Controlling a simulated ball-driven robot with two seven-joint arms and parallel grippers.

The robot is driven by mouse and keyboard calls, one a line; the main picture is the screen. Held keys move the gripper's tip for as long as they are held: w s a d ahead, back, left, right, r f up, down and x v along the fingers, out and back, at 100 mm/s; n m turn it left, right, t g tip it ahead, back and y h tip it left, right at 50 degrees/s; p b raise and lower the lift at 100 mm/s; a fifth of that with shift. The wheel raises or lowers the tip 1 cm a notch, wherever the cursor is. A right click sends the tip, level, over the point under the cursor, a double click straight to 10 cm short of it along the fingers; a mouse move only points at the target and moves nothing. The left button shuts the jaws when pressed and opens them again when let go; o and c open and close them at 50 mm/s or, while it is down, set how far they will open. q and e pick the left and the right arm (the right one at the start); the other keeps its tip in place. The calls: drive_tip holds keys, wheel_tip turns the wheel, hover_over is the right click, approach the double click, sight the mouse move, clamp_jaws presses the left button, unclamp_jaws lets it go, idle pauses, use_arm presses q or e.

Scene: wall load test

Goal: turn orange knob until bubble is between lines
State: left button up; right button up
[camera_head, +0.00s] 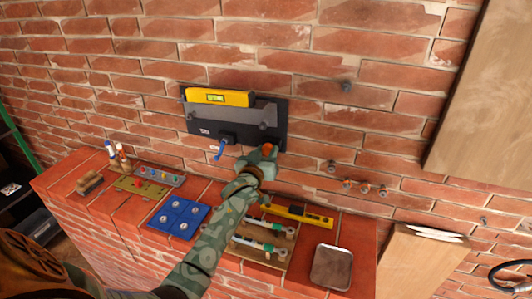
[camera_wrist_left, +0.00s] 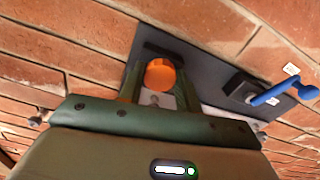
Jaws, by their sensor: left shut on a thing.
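The orange knob (camera_head: 267,149) sits at the lower right of a dark panel (camera_head: 196,122) on the brick wall. My left gripper (camera_head: 264,158) is at the knob, coming from below. In the left wrist view the round orange knob (camera_wrist_left: 160,74) lies between the two fingers of the gripper (camera_wrist_left: 160,85), which is shut on it. A yellow spirit level (camera_head: 237,98) rests along the top of a grey plate on the panel. Its vial (camera_head: 215,97) is green-yellow, but too small to tell where the bubble is. My right gripper is not in view.
A blue crank handle (camera_head: 220,150) hangs at the panel's lower left and also shows in the left wrist view (camera_wrist_left: 285,91). The brick ledge below holds a blue tray (camera_head: 179,217), a second yellow level (camera_head: 297,213) and a metal tray (camera_head: 332,267). Several bolts stick out of the wall at right.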

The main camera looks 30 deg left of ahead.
use_arm(q)
drive_tip(key=m+p, duration=0.1)
drive_tip(key=m, duration=0.1)
drive_tip(key=shift+m, duration=0.4)
drive_tip(key=m, duration=0.3)
drive_tip(key=shift+m+p, duration=0.3)
drive_tip(key=shift+p, duration=0.05)
drive_tip(key=m, duration=0.3)
drive_tip(key=shift+m, duration=2.2)
drive_tip(key=o, duration=1)
